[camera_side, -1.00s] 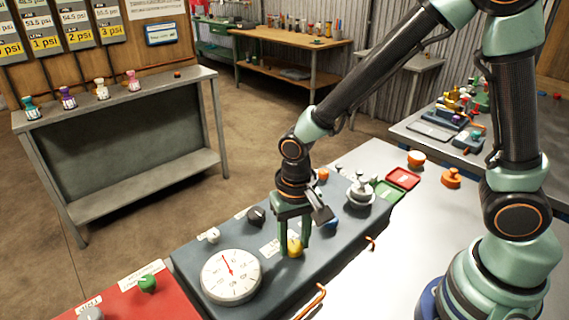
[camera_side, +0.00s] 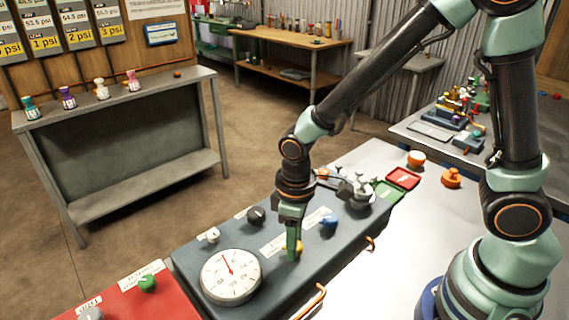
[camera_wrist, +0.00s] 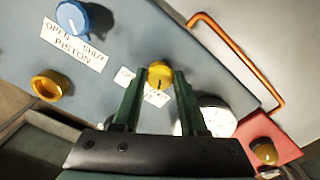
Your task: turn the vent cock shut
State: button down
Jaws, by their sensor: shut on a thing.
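A yellow knob (camera_wrist: 160,76), which I take for the vent cock, sits on the grey panel (camera_side: 270,285). It has a dark pointer mark and a white label (camera_wrist: 155,97) that my fingers partly hide. In the side view only a little of the knob (camera_side: 299,247) shows beside the green fingers. My gripper (camera_side: 293,252) points straight down and is shut on the knob. In the wrist view the two fingers of my gripper (camera_wrist: 160,74) stand on either side of it.
A blue knob (camera_wrist: 72,15) labelled OPEN, SHUT, PISTON is close by. A round dial gauge (camera_side: 231,277) with a red needle is to the left. A black knob (camera_side: 256,216) is behind. An orange rail (camera_wrist: 245,60) runs along the panel's edge.

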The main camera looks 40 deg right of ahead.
jog(key=shift+n, duration=1.2)
jog(key=shift+c, duration=2.2)
grip_release()
notch_tip(320, 180, up, 12)
jog(key=shift+r, duration=0.1)
